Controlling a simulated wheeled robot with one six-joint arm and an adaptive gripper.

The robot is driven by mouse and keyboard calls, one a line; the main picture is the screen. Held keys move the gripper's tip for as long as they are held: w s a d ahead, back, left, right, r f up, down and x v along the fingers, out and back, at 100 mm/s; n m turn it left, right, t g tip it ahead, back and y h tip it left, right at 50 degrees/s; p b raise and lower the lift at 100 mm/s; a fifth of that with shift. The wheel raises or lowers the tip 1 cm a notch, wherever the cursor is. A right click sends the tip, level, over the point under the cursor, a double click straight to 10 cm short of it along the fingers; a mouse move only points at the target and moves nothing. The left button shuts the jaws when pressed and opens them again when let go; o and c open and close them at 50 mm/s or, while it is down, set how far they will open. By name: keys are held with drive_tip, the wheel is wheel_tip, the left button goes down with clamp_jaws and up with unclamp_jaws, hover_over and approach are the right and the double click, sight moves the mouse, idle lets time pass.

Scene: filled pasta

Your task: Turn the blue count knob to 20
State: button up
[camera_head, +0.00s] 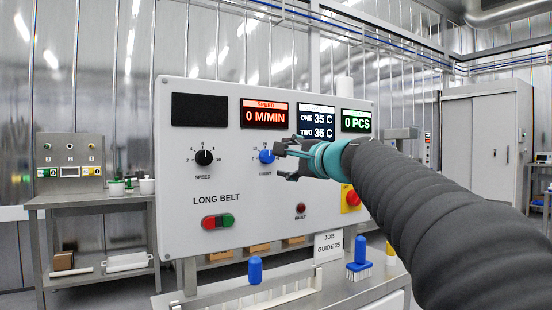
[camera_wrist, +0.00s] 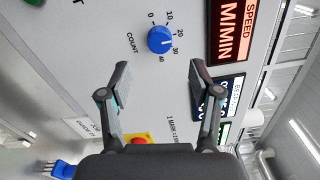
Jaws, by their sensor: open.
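The blue count knob (camera_head: 266,156) is on the front of the white control panel, and it also shows in the wrist view (camera_wrist: 159,40). Its scale runs 0, 10, 20, 30, 40. In the wrist view its white mark seems to point between 20 and 30; the exact reading is too small to tell. My gripper (camera_head: 280,160) is open and empty, just right of the knob in the head view. In the wrist view the gripper (camera_wrist: 160,70) has its fingers spread wide, with the knob beyond their tips and not between them. The head view partly hides the scale.
The panel also carries a black speed knob (camera_head: 204,158), a red-green button pair (camera_head: 218,221), a fault light (camera_head: 300,209) and a yellow-backed red stop button (camera_head: 351,197). The display row (camera_head: 265,114) reads 0 M/MIN. A job card (camera_head: 328,246) stands below.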

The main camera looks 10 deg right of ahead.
drive_tip(key=shift+v, duration=1.95)
drive_tip(key=s+f+n+g+h, duration=0.1)
drive_tip(key=s+f+n+g, duration=0.25)
drive_tip(key=f, duration=0.75)
drive_tip(key=s+f+n+g+h, duration=0.1)
drive_tip(key=s+f+n+g, duration=0.2)
drive_tip(key=f, duration=0.9)
drive_tip(key=s+a+f+n+g+h, duration=0.1)
drive_tip(key=s+a+f+n+g, duration=0.1)
drive_tip(key=s+f+n, duration=0.3)
drive_tip(key=s+a+f+n+g+h, duration=0.1)
drive_tip(key=s+f+n, duration=0.4)
drive_tip(key=s+f, duration=0.9)
drive_tip(key=s+g+h, duration=0.1)
drive_tip(key=s+g, duration=0.1)
drive_tip(key=s, duration=0.1)
drive_tip(key=shift+a+f+h, duration=0.3)
drive_tip(key=shift+a+f, duration=0.05)
